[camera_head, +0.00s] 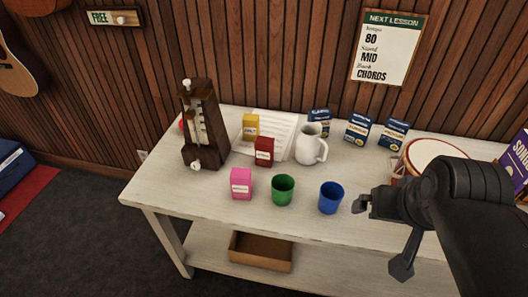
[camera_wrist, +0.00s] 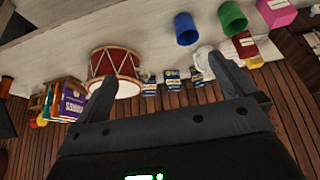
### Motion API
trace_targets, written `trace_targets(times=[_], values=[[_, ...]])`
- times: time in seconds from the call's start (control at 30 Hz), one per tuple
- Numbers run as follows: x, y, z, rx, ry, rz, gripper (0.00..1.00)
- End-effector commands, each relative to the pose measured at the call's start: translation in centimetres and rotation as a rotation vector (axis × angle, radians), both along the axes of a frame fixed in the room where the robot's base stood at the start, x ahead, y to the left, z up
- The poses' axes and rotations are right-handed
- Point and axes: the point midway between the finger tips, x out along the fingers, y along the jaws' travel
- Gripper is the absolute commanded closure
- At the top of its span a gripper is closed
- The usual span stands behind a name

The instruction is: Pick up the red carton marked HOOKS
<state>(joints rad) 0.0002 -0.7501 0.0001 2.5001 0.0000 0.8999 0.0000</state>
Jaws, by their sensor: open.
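A small dark red carton (camera_head: 264,152) with a white label stands on the pale table, in front of the sheet music and left of the white jug. Its label is too small to read. It also shows in the wrist view (camera_wrist: 244,45), at the upper right between the green cup and a yellow carton. My gripper (camera_head: 364,205) is open and empty above the table's right part, well to the right of the red carton. Its two fingers (camera_wrist: 168,82) stand apart in the wrist view, with nothing between them.
A pink carton (camera_head: 241,183), green cup (camera_head: 283,190) and blue cup (camera_head: 330,198) line the front. A yellow carton (camera_head: 251,124), white jug (camera_head: 311,145) and brown metronome (camera_head: 201,130) stand near the red carton. Several blue boxes (camera_head: 357,128) and a drum (camera_head: 434,153) are right.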

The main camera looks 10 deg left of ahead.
Motion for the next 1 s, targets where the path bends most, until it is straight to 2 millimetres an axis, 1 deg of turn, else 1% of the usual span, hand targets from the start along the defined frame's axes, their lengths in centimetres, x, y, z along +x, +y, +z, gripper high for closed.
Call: trace_targets(times=[0.4,0.6,0.67,0.87,0.97,1.0], values=[[0.0,0.0,0.0,0.000,0.000,0.000,0.00],[0.0,0.0,0.0,0.000,0.000,0.000,0.16],[0.0,0.0,0.0,0.000,0.000,0.000,0.20],[0.0,0.0,0.0,0.000,0.000,0.000,0.20],[0.6,0.2,0.2,0.002,0.003,0.000,0.20],[1.0,0.3,0.3,0.004,0.007,0.001,0.20]])
